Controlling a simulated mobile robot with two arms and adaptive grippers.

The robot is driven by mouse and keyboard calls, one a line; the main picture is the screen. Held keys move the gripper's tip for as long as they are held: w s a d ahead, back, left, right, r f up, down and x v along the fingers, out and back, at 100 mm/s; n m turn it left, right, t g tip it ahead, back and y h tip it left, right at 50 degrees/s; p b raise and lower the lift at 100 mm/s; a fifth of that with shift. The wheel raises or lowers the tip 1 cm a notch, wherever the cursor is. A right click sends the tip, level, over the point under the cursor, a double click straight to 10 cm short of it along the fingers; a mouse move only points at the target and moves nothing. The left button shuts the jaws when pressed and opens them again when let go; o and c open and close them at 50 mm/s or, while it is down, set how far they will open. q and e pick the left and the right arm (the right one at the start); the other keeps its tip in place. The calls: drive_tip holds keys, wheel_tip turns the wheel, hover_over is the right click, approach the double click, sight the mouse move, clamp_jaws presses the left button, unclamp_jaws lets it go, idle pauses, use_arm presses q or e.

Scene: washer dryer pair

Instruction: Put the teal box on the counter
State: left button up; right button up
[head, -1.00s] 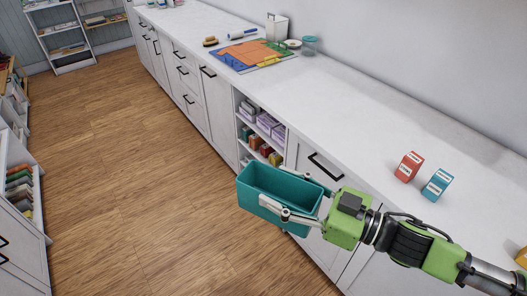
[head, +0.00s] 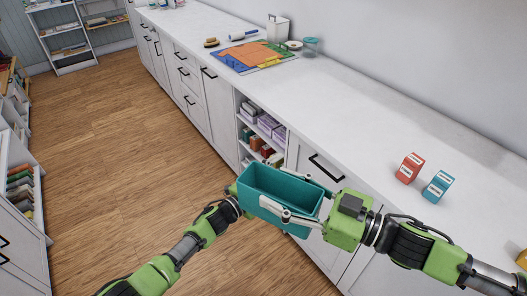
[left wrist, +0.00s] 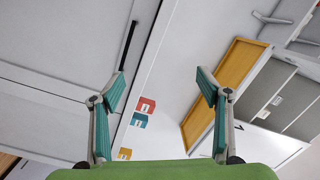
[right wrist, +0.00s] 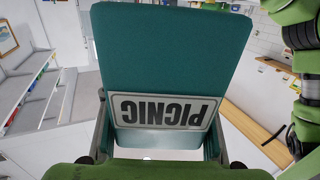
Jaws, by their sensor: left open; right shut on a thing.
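The teal box (head: 262,206) is an open-topped bin, upright and held in the air in front of the counter (head: 345,115). In the right wrist view its wall (right wrist: 170,50) fills the middle, with a "PICNIC" label upside down. My right gripper (head: 300,196) is shut on the box at its right end, one finger along each side. My left gripper (left wrist: 160,82) is open, with nothing between its fingers. In the head view its hand is at the box's left end, partly hidden behind it; I cannot tell whether it touches.
A small red carton (head: 409,168) and a small teal carton (head: 438,186) stand on the counter at right. A colourful mat (head: 255,55), a white canister (head: 278,27) and a jar (head: 310,47) are farther back. The counter between is bare. Shelves (head: 20,185) stand at left.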

use_arm(q)
drive_tip(key=s+d+r+m+g+h, duration=0.1)
drive_tip(key=d+r+m+g+h, duration=0.1)
drive_tip(key=d+r+m, duration=0.3)
drive_tip(key=s+d+r+m+g+h, duration=0.1)
drive_tip(key=s+r+m+g+h, duration=0.2)
drive_tip(key=r, duration=0.4)
drive_tip(key=d+r+m+g+h, duration=0.1)
drive_tip(key=d+r+m+g, duration=0.1)
drive_tip(key=d+r+m, duration=0.3)
drive_tip(key=s+d+r+m+g+y, duration=0.3)
drive_tip(key=s+r+m+g, duration=0.7)
drive_tip(key=m, duration=0.3)
drive_tip(key=s+a+f+m+y, duration=0.2)
drive_tip(key=s+a+m+y, duration=0.4)
drive_tip(key=s+m+y, duration=0.15)
drive_tip(key=w+a+r+m+t+y, duration=0.2)
drive_tip(key=a+m+t+y, duration=0.2)
drive_tip(key=a+y, duration=0.7)
drive_tip(key=f, duration=0.4)
drive_tip(key=a+f+h, duration=0.1)
drive_tip(key=f, duration=0.3)
drive_tip(key=f+h, duration=0.1)
drive_tip(key=f, duration=0.2)
drive_tip(key=shift+w+a+f+h, duration=0.2)
drive_tip(key=shift+a+f+h, duration=0.1)
drive_tip(key=shift+f, duration=0.1)
drive_tip(key=shift+c, duration=0.3)
